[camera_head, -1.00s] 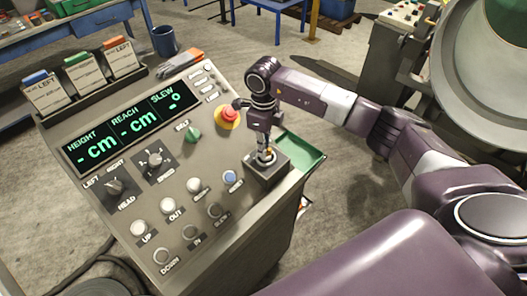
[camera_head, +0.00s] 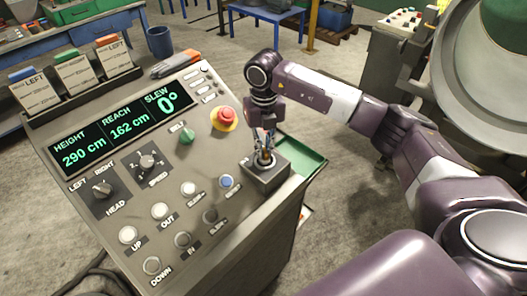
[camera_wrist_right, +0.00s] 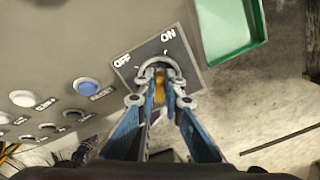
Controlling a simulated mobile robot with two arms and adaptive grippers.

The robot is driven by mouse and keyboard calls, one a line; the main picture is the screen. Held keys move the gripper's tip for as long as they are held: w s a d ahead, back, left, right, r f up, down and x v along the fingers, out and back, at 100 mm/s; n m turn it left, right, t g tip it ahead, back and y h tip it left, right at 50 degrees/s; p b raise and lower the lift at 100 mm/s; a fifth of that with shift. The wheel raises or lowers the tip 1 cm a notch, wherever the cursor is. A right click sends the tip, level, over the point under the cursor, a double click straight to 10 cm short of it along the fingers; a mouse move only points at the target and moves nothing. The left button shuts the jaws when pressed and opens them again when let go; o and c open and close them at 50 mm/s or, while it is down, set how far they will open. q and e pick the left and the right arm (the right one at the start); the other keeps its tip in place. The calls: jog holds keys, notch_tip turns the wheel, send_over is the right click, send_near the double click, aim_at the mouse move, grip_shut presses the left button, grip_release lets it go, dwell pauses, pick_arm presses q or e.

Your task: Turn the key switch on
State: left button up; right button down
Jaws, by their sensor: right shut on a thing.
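The key switch (camera_head: 266,172) is a grey box on the right corner of the sloped control panel, with OFF and ON marks that show in the right wrist view (camera_wrist_right: 186,62). My right gripper (camera_head: 264,152) points down at it. In the right wrist view its blue fingers (camera_wrist_right: 160,98) are closed around a yellowish key (camera_wrist_right: 159,88) in the switch. The key's exact angle is hard to tell behind the fingers. The display (camera_head: 122,133) is lit and reads height 290 cm, reach 162 cm, slew 0°. My left gripper does not show.
The panel carries a red stop button (camera_head: 224,118), a green belt knob (camera_head: 186,134), a blue reset button (camera_head: 227,181) and several other buttons. A green tray (camera_head: 308,160) sits right of the switch. Cards (camera_head: 76,72) and gloves (camera_head: 176,63) lie along the back edge.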

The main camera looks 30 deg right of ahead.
aim_at(265, 149)
jog(key=shift+d+m, duration=0.1)
jog(key=shift+m, duration=0.7)
jog(key=shift+r+b, duration=0.1)
jog(key=shift+b, duration=0.2)
jog(key=c, duration=2)
grip_release()
jog(key=shift+c, duration=0.2)
notch_tip(265, 149, up, 12)
jog(key=shift+s, duration=0.1)
